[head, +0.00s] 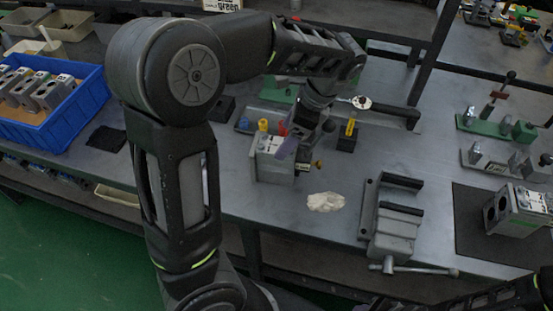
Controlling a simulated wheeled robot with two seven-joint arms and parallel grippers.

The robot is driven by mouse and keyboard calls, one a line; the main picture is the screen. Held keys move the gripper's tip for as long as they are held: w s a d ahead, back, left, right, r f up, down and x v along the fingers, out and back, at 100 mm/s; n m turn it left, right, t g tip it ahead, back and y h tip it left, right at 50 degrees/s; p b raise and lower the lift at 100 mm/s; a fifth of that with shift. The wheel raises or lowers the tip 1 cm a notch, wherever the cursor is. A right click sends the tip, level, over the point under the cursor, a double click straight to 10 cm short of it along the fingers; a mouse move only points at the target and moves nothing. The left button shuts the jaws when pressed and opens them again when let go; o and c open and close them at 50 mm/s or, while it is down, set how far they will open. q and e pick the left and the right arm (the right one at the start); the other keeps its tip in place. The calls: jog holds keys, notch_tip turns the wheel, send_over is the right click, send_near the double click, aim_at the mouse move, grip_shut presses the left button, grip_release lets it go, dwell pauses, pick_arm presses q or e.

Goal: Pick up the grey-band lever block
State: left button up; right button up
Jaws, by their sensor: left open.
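A blue crate (88,100) holds several grey blocks at the left. A vise (392,225) and a crumpled pale cloth (325,202) lie right of the block. A small black block with a yellow top (347,140) and a ratchet wrench (362,102) are behind. Another valve block (512,212) stands far right.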

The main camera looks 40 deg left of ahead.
aim_at(279, 145)
pick_arm(q)
jog(key=shift+x, duration=2.05)
jog(key=shift+f, duration=0.1)
jog(key=p+x, duration=0.1)
jog(key=x, duration=0.4)
jog(key=shift+s+a, duration=0.1)
grip_shut()
